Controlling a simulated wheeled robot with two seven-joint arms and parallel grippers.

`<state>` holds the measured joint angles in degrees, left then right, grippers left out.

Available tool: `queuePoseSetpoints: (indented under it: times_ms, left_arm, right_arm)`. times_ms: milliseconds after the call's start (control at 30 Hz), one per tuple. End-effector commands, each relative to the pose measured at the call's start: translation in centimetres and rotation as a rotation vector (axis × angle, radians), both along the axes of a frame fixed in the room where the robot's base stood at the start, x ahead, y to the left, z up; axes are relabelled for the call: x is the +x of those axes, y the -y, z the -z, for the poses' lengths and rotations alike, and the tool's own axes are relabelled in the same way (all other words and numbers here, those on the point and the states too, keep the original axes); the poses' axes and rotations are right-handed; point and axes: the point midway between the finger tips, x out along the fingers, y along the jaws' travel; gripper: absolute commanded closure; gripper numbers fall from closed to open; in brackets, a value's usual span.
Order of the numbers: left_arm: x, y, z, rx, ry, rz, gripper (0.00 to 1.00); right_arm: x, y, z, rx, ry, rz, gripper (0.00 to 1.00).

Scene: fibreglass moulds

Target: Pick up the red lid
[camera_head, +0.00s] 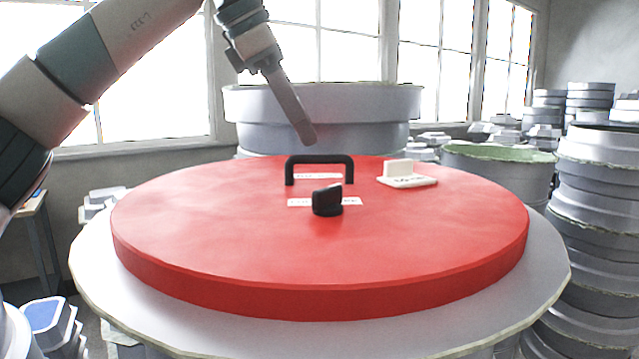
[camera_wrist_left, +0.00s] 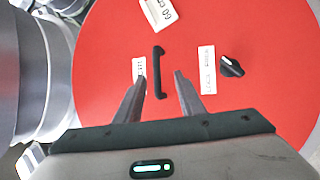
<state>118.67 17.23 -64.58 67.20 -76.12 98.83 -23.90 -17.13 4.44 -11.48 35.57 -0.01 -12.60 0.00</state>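The red lid (camera_head: 210,235) is a large round disc lying flat on a pale round mould (camera_head: 330,335). A black arched handle (camera_head: 320,159) stands on its far half; the handle also shows in the left wrist view (camera_wrist_left: 158,72). A black knob (camera_head: 327,200) sits nearer than the handle. My left gripper (camera_head: 308,141) hangs above the lid close to the handle and points down. In the left wrist view its fingers are apart, with the handle lying ahead between their lines and nothing held. My right gripper is not in view.
A white block on a labelled plate (camera_head: 400,172) stands on the lid right of the handle. A large grey mould (camera_head: 330,105) rises just behind the lid. Stacked moulds (camera_head: 590,190) crowd the right side. The air above the lid's near half is clear.

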Motion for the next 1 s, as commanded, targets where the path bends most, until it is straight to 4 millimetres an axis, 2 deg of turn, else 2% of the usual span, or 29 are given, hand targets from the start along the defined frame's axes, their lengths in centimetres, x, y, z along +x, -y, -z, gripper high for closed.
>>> queuePoseSetpoints:
  times_ms: [467,700,833,1000]
  left_arm:
    - [0.3,0.1,0.5,0.002,-0.001,0.0,0.64]
    - [1.7,0.8,2.5,0.002,-0.002,0.0,0.64]
    - [2.1,1.4,3.9,0.001,-0.001,0.001,0.64]
    - [2.2,1.8,4.6,0.001,0.0,0.0,0.64]
  right_arm:
    - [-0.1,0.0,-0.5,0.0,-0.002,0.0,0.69]
    - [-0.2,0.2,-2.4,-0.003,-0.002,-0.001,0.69]
    - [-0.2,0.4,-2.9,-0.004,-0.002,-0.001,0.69]
    - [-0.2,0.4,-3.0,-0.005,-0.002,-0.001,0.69]
